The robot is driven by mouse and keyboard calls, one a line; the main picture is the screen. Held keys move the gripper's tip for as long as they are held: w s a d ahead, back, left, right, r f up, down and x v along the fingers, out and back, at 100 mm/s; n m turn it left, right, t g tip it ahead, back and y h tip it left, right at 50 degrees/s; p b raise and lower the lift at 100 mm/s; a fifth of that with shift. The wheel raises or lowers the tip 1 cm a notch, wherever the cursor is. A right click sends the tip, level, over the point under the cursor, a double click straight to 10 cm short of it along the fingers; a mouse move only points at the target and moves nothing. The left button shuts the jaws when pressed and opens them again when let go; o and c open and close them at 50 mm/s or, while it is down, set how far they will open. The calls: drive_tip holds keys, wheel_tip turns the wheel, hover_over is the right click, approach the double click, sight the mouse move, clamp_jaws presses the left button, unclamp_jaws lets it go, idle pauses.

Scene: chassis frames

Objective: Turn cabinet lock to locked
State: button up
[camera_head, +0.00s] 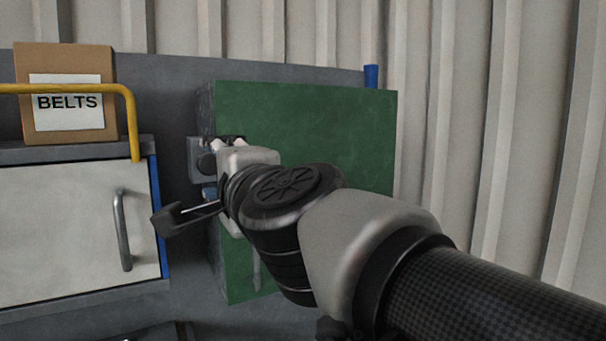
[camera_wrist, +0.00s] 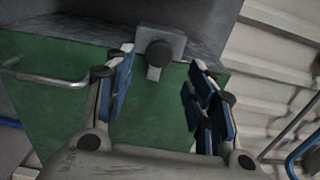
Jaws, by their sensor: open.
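The green cabinet (camera_head: 310,125) stands in the middle of the head view, partly behind my arm. A grey lock block (camera_head: 195,150) with a dark round knob (camera_head: 206,163) shows at its left edge. In the wrist view the lock block (camera_wrist: 174,41) is at the top middle, with the dark knob (camera_wrist: 160,53) and a small pale tab (camera_wrist: 153,73) below it. My gripper (camera_wrist: 162,62) is open, with blue-padded fingers on either side of the knob in the picture. Whether a pad touches the knob cannot be told. The head view mostly hides the fingers behind the wrist.
A white cabinet door (camera_head: 65,225) with a grey handle (camera_head: 123,230) is at the left. A BELTS box (camera_head: 65,85) stands above it behind a yellow rail (camera_head: 132,110). A metal handle (camera_wrist: 50,79) crosses the green face. A corrugated wall (camera_head: 520,120) is at the right.

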drive_tip(key=shift+v, duration=2.35)
drive_tip(key=shift+s, duration=0.15)
drive_tip(key=shift+f, duration=0.15)
drive_tip(key=s+d+f+n+g+h+b, duration=0.1)
drive_tip(key=s+d+f+n+g+b, duration=0.2)
drive_tip(key=f, duration=0.7)
drive_tip(key=s+d+f+n+b, duration=0.1)
drive_tip(key=d+f+n+b, duration=0.25)
drive_tip(key=f, duration=0.65)
drive_tip(key=s+d+f+n+g+h+b, duration=0.1)
drive_tip(key=s+d+f+n+g+b, duration=0.25)
drive_tip(key=f, duration=0.65)
drive_tip(key=s+d+f+n+g+h+b, duration=0.1)
drive_tip(key=s+d+f, duration=0.4)
drive_tip(key=f, duration=0.6)
drive_tip(key=s+d+f+g+h+b, duration=0.3)
drive_tip(key=s+d+f+h+b, duration=0.2)
drive_tip(key=d+f, duration=0.5)
wheel_tip(320, 180, down, 3)
drive_tip(key=shift+s+r+n+h+b, duration=0.2)
drive_tip(key=shift+n+h+b, duration=0.2)
drive_tip(key=shift+h+b, duration=0.4)
drive_tip(key=shift+d, duration=0.15)
